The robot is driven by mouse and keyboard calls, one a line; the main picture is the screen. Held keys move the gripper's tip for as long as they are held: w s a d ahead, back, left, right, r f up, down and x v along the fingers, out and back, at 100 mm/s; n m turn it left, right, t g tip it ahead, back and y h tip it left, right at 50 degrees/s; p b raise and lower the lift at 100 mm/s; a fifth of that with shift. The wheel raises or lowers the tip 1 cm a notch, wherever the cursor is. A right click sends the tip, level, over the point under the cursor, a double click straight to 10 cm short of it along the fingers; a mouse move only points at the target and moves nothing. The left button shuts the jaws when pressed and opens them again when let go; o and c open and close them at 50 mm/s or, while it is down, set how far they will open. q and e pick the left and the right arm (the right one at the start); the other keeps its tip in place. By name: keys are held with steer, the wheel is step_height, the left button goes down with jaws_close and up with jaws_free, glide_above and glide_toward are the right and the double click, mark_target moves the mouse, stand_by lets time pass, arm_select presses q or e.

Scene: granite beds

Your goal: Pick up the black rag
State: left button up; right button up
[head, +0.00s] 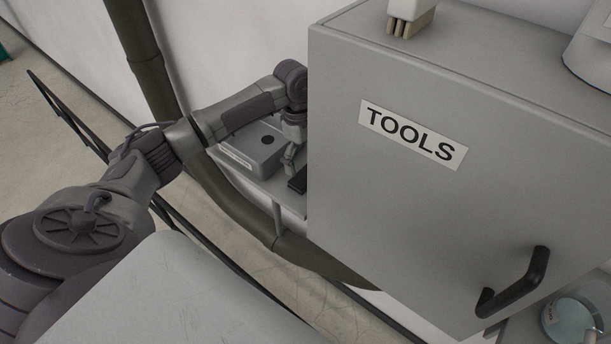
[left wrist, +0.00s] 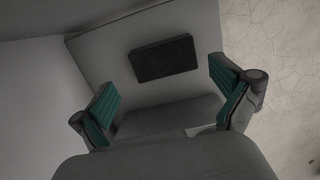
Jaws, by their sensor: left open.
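The black rag (left wrist: 163,59) looks like a dark flat rectangle lying on a grey shelf surface (left wrist: 105,62) in the left wrist view. In the head view a dark edge that looks like the rag (head: 297,181) shows beside the tools cabinet, which hides part of it. My left gripper (left wrist: 163,78) is open and empty, with its green-padded fingers on either side of the rag's line and apart from it. In the head view my left gripper (head: 290,158) is small and partly hidden behind the cabinet. My right gripper is in neither view.
A large grey cabinet (head: 430,220) marked TOOLS, with a black handle (head: 515,283), stands right of my left arm. A grey box (head: 255,147) with a dark round spot sits on the shelf by the gripper. A thick green pipe (head: 235,210) runs below the shelf.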

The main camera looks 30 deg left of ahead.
mark_target(305, 175)
arm_select(q)
steer(key=f, duration=0.1)
steer(key=f+p, duration=0.1)
steer(key=f, duration=0.2)
steer(key=shift+s+f, duration=0.2)
steer(key=shift+s, duration=0.05)
steer(key=shift+f, duration=0.35)
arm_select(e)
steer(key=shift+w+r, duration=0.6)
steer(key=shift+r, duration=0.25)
arm_select(q)
steer(key=shift+c, duration=0.3)
steer(key=c, duration=0.5)
steer(key=shift+c, duration=0.2)
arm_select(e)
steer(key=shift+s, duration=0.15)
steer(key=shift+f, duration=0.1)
